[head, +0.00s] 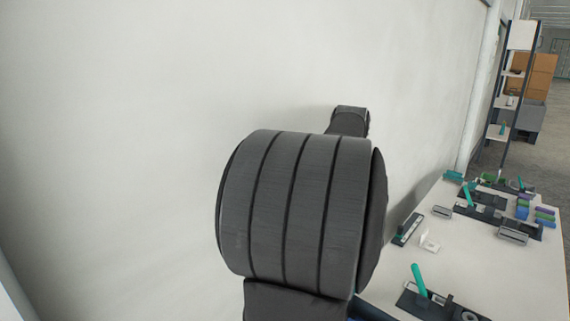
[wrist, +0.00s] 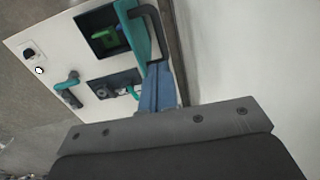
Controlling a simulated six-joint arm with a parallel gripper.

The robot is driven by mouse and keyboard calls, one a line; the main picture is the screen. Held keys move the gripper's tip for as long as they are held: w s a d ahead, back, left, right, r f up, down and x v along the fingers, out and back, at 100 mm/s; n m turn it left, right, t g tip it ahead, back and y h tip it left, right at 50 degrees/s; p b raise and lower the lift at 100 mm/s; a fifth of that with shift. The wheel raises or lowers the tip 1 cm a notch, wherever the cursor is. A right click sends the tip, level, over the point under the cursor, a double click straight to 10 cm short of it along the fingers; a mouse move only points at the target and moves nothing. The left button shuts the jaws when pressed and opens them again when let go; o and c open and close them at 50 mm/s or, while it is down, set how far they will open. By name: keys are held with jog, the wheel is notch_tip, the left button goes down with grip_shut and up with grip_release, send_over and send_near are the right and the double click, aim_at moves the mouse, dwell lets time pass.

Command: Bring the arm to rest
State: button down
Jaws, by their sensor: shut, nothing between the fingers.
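My gripper (wrist: 165,123) shows along the bottom of the wrist view as a wide grey edge with screws in front of a dark body. It is shut, with nothing seen held in it. My dark, ribbed arm fills the middle of the head view, in front of a pale wall (head: 130,110). The gripper itself cannot be made out in the head view.
A white table (head: 470,265) stands at the right with dark fixtures, teal handles (head: 419,280) and small coloured blocks (head: 533,212). A shelf rack (head: 506,90) and brown boxes (head: 541,75) stand behind. The wrist view shows a white panel (wrist: 60,45) and a blue part (wrist: 158,88) near the gripper.

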notch_tip(320, 180, down, 10)
jog(key=s+d, duration=0.1)
jog(key=shift+s+d, duration=0.4)
dwell(0.5)
